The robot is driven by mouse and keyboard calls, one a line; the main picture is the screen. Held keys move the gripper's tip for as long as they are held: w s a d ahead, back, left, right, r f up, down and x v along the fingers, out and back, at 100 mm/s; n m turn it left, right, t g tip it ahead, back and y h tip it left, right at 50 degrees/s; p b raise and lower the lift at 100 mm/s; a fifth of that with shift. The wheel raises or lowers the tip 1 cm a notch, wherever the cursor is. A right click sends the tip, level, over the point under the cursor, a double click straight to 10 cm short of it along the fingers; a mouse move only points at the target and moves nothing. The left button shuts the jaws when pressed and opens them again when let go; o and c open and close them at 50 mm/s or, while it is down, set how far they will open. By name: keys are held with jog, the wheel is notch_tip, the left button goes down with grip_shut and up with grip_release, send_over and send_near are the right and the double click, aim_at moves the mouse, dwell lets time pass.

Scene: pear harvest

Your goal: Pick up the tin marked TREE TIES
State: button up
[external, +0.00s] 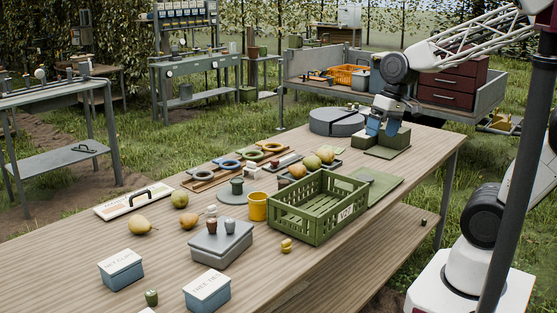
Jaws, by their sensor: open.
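The tin marked TREE TIES (207,296) is a blue box with a white lettered lid, standing at the near edge of the table in the external view. A similar blue tin (121,272) with a white lid stands to its left; its lettering seems to read NET CLIPS. My gripper (380,129) is far from both, at the far right end of the table. It is open, with its blue fingers pointing down over or beside a green block-like box (397,138). Whether they touch that box is unclear.
A green slatted crate (318,223), a yellow cup (258,207) and a grey box (220,244) with small pots on top stand mid-table. Pears (145,222) lie to the left. A small green object (151,298) sits between the tins. A dark post (519,160) crosses the right side.

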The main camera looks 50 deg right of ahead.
jog(key=w+a+f+m+g+y, duration=0.1)
jog(key=w+a+f+m+y, duration=0.2)
jog(key=a, duration=0.7)
jog(key=w+a+f+m+g+y, duration=0.15)
jog(key=w+a+f, duration=0.3)
jog(key=a, duration=0.45)
jog(key=w+a+f+m+g+y, duration=0.1)
jog(key=w+a+f+m+y, duration=0.3)
jog(key=a, duration=0.6)
jog(key=m+y, duration=0.3)
jog(key=m, duration=0.4)
send_near(209, 281)
jog(key=s+a, duration=0.1)
jog(key=shift+a+f+t, duration=0.15)
jog(key=shift+a+t, duration=0.05)
jog(key=shift+t, duration=0.35)
jog(key=shift+a+h, duration=0.1)
jog(key=shift+h, duration=0.15)
jog(key=shift+x, duration=1.2)
jog(key=shift+x, duration=2.6)
